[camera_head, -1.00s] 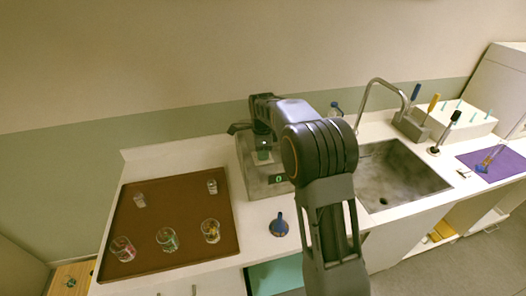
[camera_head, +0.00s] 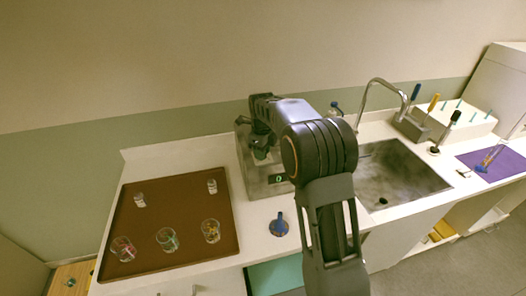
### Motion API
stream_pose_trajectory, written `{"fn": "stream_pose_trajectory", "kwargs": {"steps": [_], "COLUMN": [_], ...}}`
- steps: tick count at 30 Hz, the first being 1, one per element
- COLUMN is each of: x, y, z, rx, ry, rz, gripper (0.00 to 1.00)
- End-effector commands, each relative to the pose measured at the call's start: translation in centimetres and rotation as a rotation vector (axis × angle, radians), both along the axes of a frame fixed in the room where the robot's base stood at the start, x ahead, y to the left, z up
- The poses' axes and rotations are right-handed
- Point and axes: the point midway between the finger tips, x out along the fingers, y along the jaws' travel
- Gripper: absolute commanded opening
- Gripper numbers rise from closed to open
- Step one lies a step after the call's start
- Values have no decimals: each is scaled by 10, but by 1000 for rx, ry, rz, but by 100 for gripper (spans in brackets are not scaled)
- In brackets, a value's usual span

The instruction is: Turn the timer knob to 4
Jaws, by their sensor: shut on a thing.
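A grey machine (camera_head: 258,188) stands on the white counter just right of the brown tray. Its small dark display (camera_head: 279,179) shows a green digit, which looks like 0 but is too small to read surely. My gripper (camera_head: 261,149) points down over the top of the machine, with its fingers at the machine's upper part. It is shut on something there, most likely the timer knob. The knob itself is hidden by the gripper, so its pointer and scale cannot be read.
A brown tray (camera_head: 150,255) at left holds several small glasses. A blue funnel (camera_head: 279,226) lies near the counter's front edge. At right are a sink (camera_head: 405,180) with a tall tap (camera_head: 378,82), a tool rack and a purple mat (camera_head: 505,162).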

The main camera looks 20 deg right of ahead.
Motion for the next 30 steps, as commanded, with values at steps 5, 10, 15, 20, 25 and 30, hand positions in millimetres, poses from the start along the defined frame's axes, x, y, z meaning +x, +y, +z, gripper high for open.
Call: {"fn": "stream_pose_trajectory", "kwargs": {"steps": [5, 10, 15, 20, 25, 30], "x": [0, 0, 0, 0, 0, 0], "y": [0, 0, 0, 0, 0, 0], "z": [1, 1, 1, 1, 0, 2], "rx": [0, 0, 0, 0, 0, 0], "ry": [-3, -3, -3, -1, -1, -1], "rz": [-10, -10, -10, -9, -9, -9], "gripper": [8, 8, 35, 50, 57, 57]}}
